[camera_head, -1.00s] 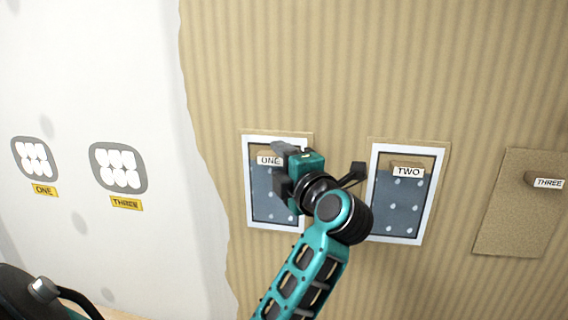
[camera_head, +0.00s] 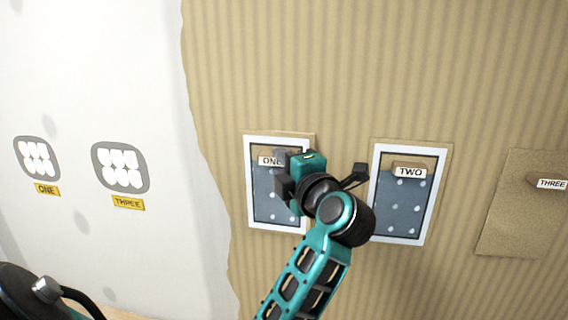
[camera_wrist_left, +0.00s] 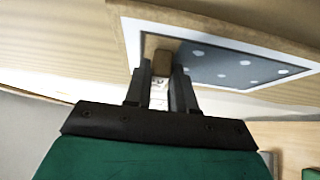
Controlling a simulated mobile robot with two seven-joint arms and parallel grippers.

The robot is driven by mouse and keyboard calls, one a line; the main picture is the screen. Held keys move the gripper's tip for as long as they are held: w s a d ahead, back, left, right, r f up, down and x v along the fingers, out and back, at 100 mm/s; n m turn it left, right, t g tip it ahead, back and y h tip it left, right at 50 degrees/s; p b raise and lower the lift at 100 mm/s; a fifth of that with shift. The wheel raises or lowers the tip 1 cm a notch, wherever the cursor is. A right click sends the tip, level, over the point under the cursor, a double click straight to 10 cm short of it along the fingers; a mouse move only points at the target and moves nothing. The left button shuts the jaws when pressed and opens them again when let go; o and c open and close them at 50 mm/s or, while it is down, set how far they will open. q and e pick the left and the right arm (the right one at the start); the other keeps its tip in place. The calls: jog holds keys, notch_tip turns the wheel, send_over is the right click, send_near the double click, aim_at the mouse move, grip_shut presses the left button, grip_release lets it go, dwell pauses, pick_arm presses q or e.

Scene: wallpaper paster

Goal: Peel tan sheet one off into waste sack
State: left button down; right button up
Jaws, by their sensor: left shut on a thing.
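Tan sheet one (camera_head: 309,141) is on the striped wall, its tan edge showing around a white frame with a grey-blue dotted inside. Its tan tab, labelled ONE (camera_head: 265,161), sticks out near the top. My left gripper (camera_head: 284,174) is at this tab and covers its right part. In the left wrist view the two black fingers (camera_wrist_left: 161,88) are shut on the tan tab (camera_wrist_left: 163,64), with a bit of white label between them. The sheet looks flat on the wall. I see no waste sack. My right gripper is not in view.
Panel two (camera_head: 431,200), with a tab marked TWO, is close right of my left wrist. A plain tan sheet three (camera_head: 510,215) is further right. Bare white wall (camera_head: 90,60) at left carries two grey patches with yellow labels ONE (camera_head: 47,189) and THREE (camera_head: 129,203).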

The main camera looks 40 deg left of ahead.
pick_arm(q)
jog(key=shift+s+d, duration=0.35)
jog(key=shift+s, duration=0.3)
jog(key=shift+s+d, duration=0.4)
jog(key=shift+s, duration=0.25)
jog(key=shift+s+d, duration=0.35)
jog(key=shift+s, duration=0.3)
jog(key=shift+s, duration=0.2)
